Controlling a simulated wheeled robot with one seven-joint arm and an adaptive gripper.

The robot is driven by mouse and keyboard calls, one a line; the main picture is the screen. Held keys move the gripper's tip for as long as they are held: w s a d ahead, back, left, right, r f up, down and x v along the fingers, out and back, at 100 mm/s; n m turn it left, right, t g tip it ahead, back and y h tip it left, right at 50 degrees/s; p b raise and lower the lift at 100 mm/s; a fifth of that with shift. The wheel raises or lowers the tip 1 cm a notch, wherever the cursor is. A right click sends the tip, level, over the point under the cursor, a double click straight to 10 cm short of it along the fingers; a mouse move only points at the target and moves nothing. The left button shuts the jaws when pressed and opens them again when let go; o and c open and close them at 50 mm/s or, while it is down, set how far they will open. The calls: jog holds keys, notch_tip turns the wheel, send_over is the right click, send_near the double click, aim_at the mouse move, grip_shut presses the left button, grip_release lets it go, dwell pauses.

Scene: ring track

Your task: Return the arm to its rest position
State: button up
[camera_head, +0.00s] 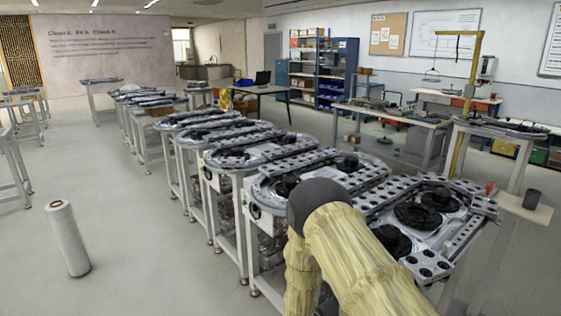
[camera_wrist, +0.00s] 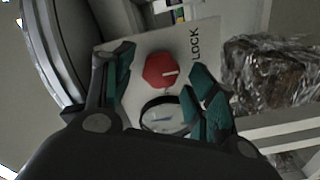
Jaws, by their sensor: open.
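My gripper (camera_wrist: 163,62) is open in the wrist view, its two teal-padded fingers apart with nothing held between them. Beyond the fingers is a pale panel (camera_wrist: 185,40) with a red knob (camera_wrist: 160,71) and the word LOCK. A round, dark-rimmed dial (camera_wrist: 163,116) sits below the knob, partly covered by the right finger. I cannot tell whether the fingers touch the panel. In the head view my arm, in a yellowish sleeve with a dark joint, reaches over the near ring-track table (camera_head: 375,175). My gripper does not show there.
A clear-wrapped brown bundle (camera_wrist: 265,75) is right of the panel. Rows of ring-track tables (camera_head: 260,152) run back from my arm. A white roll (camera_head: 68,240) stands on the open floor at left.

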jog(key=shift+s+d+r+m+p, duration=0.1)
jog(key=shift+m+p, duration=1.2)
jog(key=shift+m, duration=1.35)
jog(key=shift+r+m+p, duration=0.1)
jog(key=shift+m+p, duration=1.15)
jog(key=shift+m, duration=1.4)
jog(key=shift+f, duration=0.1)
